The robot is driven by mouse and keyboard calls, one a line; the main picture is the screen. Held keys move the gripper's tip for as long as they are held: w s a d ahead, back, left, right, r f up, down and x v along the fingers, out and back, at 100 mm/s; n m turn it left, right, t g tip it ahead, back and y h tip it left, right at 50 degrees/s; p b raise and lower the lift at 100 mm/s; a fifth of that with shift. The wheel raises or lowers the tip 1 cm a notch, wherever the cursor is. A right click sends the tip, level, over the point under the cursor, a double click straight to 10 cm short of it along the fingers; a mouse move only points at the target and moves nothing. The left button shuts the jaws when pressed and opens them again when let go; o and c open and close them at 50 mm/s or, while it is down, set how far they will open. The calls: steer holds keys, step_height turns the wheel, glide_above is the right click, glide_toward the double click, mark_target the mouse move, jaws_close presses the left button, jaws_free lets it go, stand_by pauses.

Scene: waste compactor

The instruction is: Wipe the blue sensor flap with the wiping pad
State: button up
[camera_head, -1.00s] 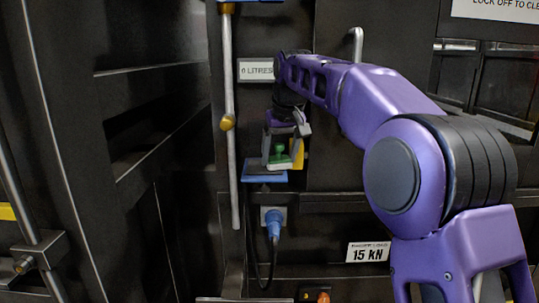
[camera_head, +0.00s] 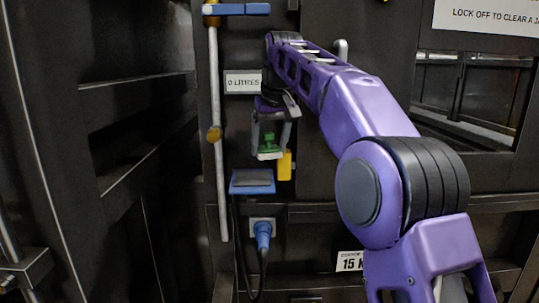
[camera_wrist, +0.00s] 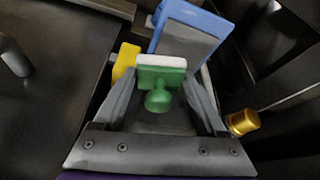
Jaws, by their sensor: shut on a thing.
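The wiping pad has a green back and knob with a white pad face. My gripper (camera_head: 270,140) is shut on the wiping pad (camera_head: 268,145), which also shows between the fingers in the wrist view (camera_wrist: 160,72). The blue sensor flap (camera_head: 252,188) sticks out from the dark machine front, below the pad. It has a grey patch on its upper face. In the wrist view the flap (camera_wrist: 190,18) lies beyond the pad, slightly right. In the head view a gap shows between the pad and the flap.
A yellow block (camera_head: 284,165) sits just right of the flap. A vertical metal rod (camera_head: 218,150) with brass fittings stands left of it. A blue plug with a cable (camera_head: 263,235) is below. A "0 LITRES" label (camera_head: 242,82) is above.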

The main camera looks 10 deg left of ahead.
mark_target(269, 134)
steer(key=shift+r, duration=0.2)
steer(key=shift+r, duration=0.1)
step_height(269, 134, up, 2)
steer(key=shift+w, duration=0.15)
steer(key=shift+r, duration=0.4)
steer(key=shift+f, duration=0.1)
stand_by(0.3)
